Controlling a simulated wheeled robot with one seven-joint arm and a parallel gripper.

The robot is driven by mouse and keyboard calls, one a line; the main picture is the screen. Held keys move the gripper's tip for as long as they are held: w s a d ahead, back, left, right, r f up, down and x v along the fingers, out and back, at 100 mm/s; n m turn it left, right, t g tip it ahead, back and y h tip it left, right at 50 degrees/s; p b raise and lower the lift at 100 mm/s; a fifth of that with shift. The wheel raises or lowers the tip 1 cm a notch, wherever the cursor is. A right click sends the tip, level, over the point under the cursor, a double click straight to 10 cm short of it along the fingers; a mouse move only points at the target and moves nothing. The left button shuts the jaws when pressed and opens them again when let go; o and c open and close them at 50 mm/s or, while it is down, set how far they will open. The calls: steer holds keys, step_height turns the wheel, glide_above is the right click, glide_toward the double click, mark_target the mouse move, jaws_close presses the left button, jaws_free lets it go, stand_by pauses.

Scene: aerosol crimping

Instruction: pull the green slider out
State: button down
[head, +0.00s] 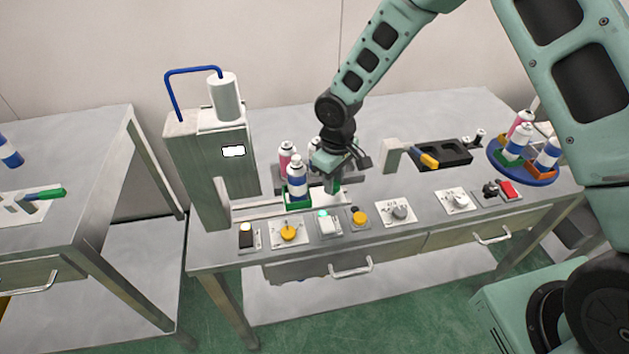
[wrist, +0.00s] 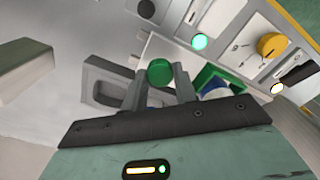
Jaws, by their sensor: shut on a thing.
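The green slider (head: 297,204) is a green holder on a pale track near the front of the crimping machine, with a blue and white can (head: 297,182) standing upright in it. In the wrist view the green holder (wrist: 205,76) shows behind the right finger. My gripper (wrist: 164,75) is shut on the slider's round green knob (wrist: 160,71), with one finger on each side. In the head view my gripper (head: 334,186) is low over the table, just right of the can, and its fingers partly hide the knob.
The grey crimping machine (head: 212,165) stands left of the slider. Another can (head: 286,156) stands behind. Lit buttons and yellow knobs (head: 289,233) line the table's front edge.

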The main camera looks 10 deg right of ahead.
steer(key=shift+d, duration=0.75)
steer(key=c, duration=1.1)
jaws_free()
steer(key=shift+d, duration=0.1)
steer(key=shift+r, duration=0.15)
step_height(320, 180, up, 17)
steer(key=b, duration=0.1)
